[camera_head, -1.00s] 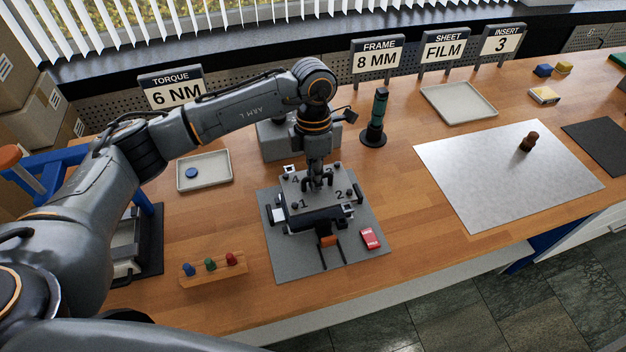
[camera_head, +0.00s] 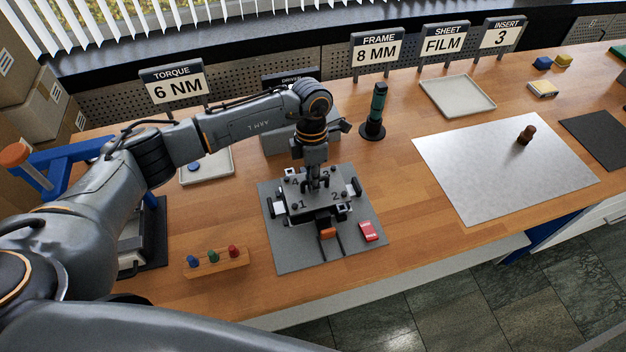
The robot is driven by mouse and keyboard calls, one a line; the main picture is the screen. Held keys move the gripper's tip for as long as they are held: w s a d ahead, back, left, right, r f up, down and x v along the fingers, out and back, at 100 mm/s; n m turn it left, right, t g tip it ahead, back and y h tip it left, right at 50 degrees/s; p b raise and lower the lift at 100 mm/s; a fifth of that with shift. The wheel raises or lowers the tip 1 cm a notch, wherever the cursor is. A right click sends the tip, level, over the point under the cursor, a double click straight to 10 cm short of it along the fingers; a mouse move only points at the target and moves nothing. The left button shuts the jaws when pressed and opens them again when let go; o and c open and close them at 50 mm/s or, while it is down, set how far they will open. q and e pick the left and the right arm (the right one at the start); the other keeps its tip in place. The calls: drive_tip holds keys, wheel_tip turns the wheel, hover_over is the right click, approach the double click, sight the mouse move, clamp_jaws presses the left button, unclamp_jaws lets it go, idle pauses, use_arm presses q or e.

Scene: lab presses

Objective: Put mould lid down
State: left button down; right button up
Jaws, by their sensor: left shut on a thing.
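The mould lid (camera_head: 334,187) is a grey plate marked with numbers such as 1, 2 and 4, with dark knobs near its corners. It lies about level over the dark mould base (camera_head: 325,216), and I cannot tell whether it touches it. My left gripper (camera_head: 314,187) points straight down at the lid's middle and is shut on its handle, which the fingers mostly hide. The base stands on a grey mat (camera_head: 284,250), with an orange-handled part (camera_head: 328,232) at its front. My right gripper is not in view.
A red box (camera_head: 369,231) lies right of the mould. A wooden rack (camera_head: 216,263) with coloured pegs is at front left. A grey block (camera_head: 278,140) and a dark green driver (camera_head: 376,112) stand behind. A pale sheet (camera_head: 480,175) lies to the right.

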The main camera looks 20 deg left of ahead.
use_arm(q)
drive_tip(key=shift+f, duration=0.2)
drive_tip(key=c, duration=1.4)
unclamp_jaws()
drive_tip(key=shift+r, duration=0.1)
drive_tip(key=shift+r+p, duration=0.5)
drive_tip(key=shift+p, duration=0.05)
drive_tip(key=r+b, duration=0.1)
drive_tip(key=r, duration=0.3)
drive_tip(key=w+r+b, duration=0.1)
drive_tip(key=r+b, duration=0.1)
drive_tip(key=r, duration=0.1)
drive_tip(key=w+a+r+b, duration=0.1)
drive_tip(key=r, duration=0.3)
drive_tip(key=shift+r+b, duration=0.3)
drive_tip(key=shift+b, duration=0.1)
